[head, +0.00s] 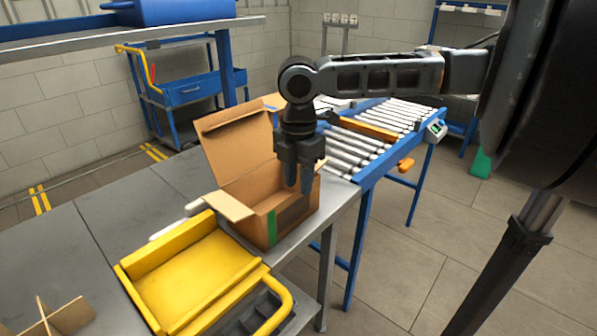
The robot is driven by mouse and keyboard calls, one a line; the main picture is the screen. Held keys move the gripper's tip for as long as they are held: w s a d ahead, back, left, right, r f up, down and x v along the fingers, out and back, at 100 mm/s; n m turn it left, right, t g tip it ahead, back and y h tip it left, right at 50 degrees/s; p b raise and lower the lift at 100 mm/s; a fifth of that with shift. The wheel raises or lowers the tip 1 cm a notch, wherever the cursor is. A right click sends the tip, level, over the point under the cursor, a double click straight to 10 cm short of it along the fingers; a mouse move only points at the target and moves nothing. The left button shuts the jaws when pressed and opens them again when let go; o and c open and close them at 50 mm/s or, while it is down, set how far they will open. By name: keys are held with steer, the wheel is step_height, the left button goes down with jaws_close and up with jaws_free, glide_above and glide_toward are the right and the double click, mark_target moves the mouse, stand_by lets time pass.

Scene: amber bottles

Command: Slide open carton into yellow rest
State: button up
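The open carton (255,227) stands upright on the grey table, with flaps raised and folded out and a green strip on its near corner. Its inside looks empty where I can see it. The yellow rest (195,272) lies on the table to the near left of the carton, with raised edges at its left and back; the carton is outside it. My gripper (306,190) points down over the carton's right side, its fingers a little apart. No object shows between the fingers. I cannot tell whether they touch the carton wall.
A roller conveyor (365,140) with blue sides stands behind and right of the carton. A cardboard divider (62,316) is at the lower left. A dark tray (255,312) sits by the rest's near side. The table's left part (60,245) is bare.

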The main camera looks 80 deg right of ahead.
glide_above(299, 224)
steer(key=shift+f, duration=3.1)
jaws_close()
